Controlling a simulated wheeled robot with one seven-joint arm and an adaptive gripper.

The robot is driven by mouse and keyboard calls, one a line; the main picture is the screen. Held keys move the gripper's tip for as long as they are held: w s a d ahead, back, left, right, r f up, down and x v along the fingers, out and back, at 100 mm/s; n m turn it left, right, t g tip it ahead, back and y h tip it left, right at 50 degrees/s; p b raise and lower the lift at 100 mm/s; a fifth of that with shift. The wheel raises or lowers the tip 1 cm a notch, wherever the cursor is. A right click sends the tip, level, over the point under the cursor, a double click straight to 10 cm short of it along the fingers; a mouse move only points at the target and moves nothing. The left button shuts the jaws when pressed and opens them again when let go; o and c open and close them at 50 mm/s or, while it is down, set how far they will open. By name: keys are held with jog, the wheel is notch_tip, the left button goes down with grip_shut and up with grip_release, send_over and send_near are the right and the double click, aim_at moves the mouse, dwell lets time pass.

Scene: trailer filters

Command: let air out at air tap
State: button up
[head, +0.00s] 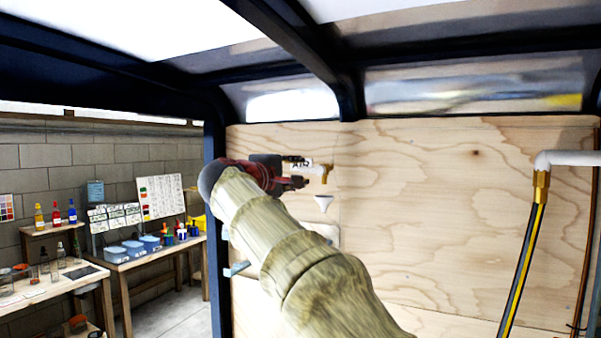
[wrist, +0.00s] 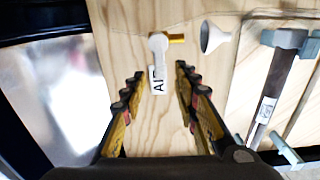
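The air tap (wrist: 160,43) is on the plywood wall, with a pale body and a short brass spout. A white label reading "AI…" (wrist: 157,81) is beside it; its end is cut off from sight. In the head view, the brass part of the tap (head: 326,171) shows just right of my gripper (head: 300,171). In the wrist view, my gripper (wrist: 159,71) is open and empty, its yellow-and-black fingers either side of the label. The tap lies just beyond the fingertips, apart from them as far as I can see.
A white funnel (wrist: 213,37) is close beside the tap. A hammer (wrist: 278,80) hangs farther right. A dark frame post (head: 215,240) stands left of the plywood. A brass-fitted hose (head: 525,255) hangs at right. A workbench (head: 140,258) is at left.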

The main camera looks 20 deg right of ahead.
jog(key=v, duration=0.9)
jog(key=shift+s+a, duration=0.15)
jog(key=shift+s, duration=0.05)
jog(key=w+a+f+g+y, duration=0.1)
jog(key=a+f+y, duration=0.1)
jog(key=f, duration=0.6)
jog(key=a+f+g+y, duration=0.1)
jog(key=a+f+y, duration=0.15)
jog(key=f, duration=0.65)
jog(key=s+f+g+y, duration=0.25)
jog(key=s+f, duration=0.25)
jog(key=f, duration=0.5)
jog(key=s+d+f+m+g+y, duration=0.1)
jog(key=s+f+m+y, duration=0.1)
jog(key=s+f, duration=0.5)
jog(key=s+d+f+m+y, duration=0.2)
jog(key=s+f+m, duration=0.2)
jog(key=s, duration=1)
jog(key=s+d+f+m+g+y, duration=0.1)
jog(key=s+d+f+m, duration=0.1)
jog(key=s+f, duration=0.8)
jog(key=shift+s+m+g+y, duration=0.35)
jog(key=shift+s+m+y, duration=0.05)
jog(key=shift+s, duration=0.45)
